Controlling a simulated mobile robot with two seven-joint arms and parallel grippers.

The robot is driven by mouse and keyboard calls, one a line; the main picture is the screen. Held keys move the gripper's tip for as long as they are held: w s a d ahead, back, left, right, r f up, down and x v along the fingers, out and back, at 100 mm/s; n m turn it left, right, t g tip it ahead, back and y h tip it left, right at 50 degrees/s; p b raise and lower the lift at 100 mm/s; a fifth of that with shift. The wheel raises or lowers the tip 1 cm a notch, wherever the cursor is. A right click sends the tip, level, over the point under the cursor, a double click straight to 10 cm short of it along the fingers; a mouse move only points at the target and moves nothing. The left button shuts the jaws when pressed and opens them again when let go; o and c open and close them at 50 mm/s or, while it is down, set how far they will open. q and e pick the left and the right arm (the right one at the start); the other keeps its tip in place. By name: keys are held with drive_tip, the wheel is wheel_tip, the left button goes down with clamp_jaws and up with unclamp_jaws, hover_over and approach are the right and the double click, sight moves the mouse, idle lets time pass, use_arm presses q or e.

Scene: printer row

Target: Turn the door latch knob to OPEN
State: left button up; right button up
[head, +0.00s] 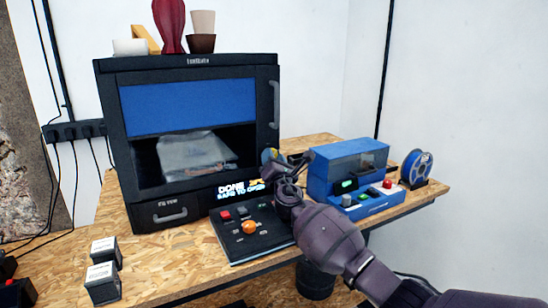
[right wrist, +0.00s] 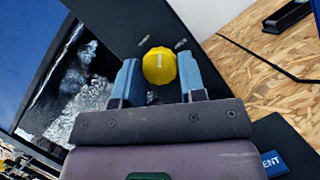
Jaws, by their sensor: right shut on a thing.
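The yellow door latch knob (right wrist: 159,64) shows in the right wrist view on a dark panel, between the two blue fingertips of my right gripper (right wrist: 160,78). The gripper is shut on the knob. The knob has a white mark, and two small labels beside it are too blurred to read. In the head view my right gripper (head: 272,160) reaches the lower right front of the black printer (head: 186,72), largely hiding the knob. The printer's door with its window (head: 150,165) appears closed. My left gripper is not in view.
A display (head: 238,189) reads "DONE" and "SAFE TO OPEN", partly covered by my arm. A control panel (head: 240,250) with an orange knob stands in front. A blue machine (head: 335,170) and a blue spool (head: 416,168) stand right. Two small dark boxes (head: 103,281) stand front left.

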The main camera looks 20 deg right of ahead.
use_arm(q)
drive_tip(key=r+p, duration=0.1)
drive_tip(key=p, duration=0.1)
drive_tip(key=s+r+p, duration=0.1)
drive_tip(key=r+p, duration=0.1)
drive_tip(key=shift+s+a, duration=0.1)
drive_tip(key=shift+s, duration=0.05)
use_arm(e)
drive_tip(key=m+g+h, duration=0.1)
drive_tip(key=m, duration=0.2)
drive_tip(key=m+g+h, duration=0.1)
drive_tip(key=m, duration=0.3)
drive_tip(key=m+g, duration=0.1)
drive_tip(key=m, duration=0.3)
drive_tip(key=shift+a+r+g+h, duration=0.15)
drive_tip(key=shift+r+g+h, duration=0.15)
drive_tip(key=shift+h, duration=0.1)
use_arm(q)
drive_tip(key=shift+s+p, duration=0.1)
drive_tip(key=shift+p, duration=0.2)
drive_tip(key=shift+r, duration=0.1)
use_arm(e)
drive_tip(key=o, duration=0.9)
